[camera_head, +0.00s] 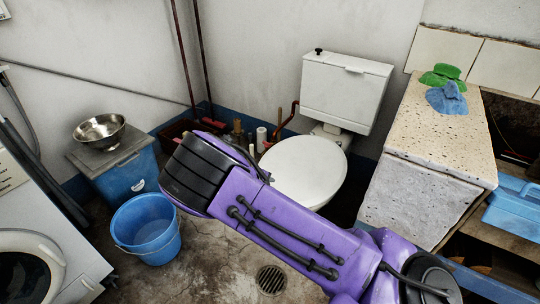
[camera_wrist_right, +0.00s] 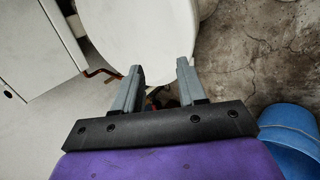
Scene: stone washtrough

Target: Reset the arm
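My purple right arm (camera_head: 290,225) comes in from the lower right of the head view and reaches across the middle, bent at a black-banded joint (camera_head: 205,172). Its gripper does not show in the head view. In the right wrist view my right gripper (camera_wrist_right: 159,68) has its two grey fingers apart, with nothing between them. The white toilet lid (camera_wrist_right: 140,30) shows beyond the fingers. My left arm and left gripper are in neither view.
The toilet (camera_head: 303,172) is behind my arm. A blue bucket (camera_head: 147,228) and a blue bin (camera_head: 118,175) with a metal bowl (camera_head: 99,130) stand left. A stone trough (camera_head: 425,185) with green (camera_head: 441,75) and blue cloths (camera_head: 446,98) is right. Floor around the drain (camera_head: 271,279) is clear.

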